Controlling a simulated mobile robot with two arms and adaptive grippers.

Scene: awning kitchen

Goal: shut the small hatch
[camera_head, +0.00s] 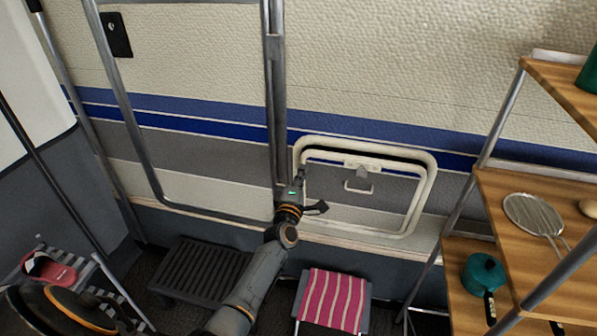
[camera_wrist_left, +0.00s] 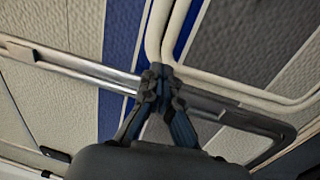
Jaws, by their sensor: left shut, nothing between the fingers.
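The small hatch (camera_head: 382,205) is low on the caravan wall at the right of the middle in the head view. It has a cream rounded frame, a grey panel and a small handle (camera_head: 358,187) near its top. The panel looks close to its frame; I cannot tell whether it is flush. My left gripper (camera_head: 301,175) is at the left edge of the hatch frame, its fingers together and empty. In the left wrist view the fingertips (camera_wrist_left: 161,76) are at the cream rim (camera_wrist_left: 180,28), touching or very near. My right gripper is not in view.
A metal tube frame (camera_head: 275,100) stands in front of the wall, close to my left gripper. A dark step (camera_head: 195,272) and a pink striped stool (camera_head: 333,299) are below. A wooden shelf (camera_head: 498,215) with a strainer (camera_head: 533,214) and a teal pan (camera_head: 484,272) is at right.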

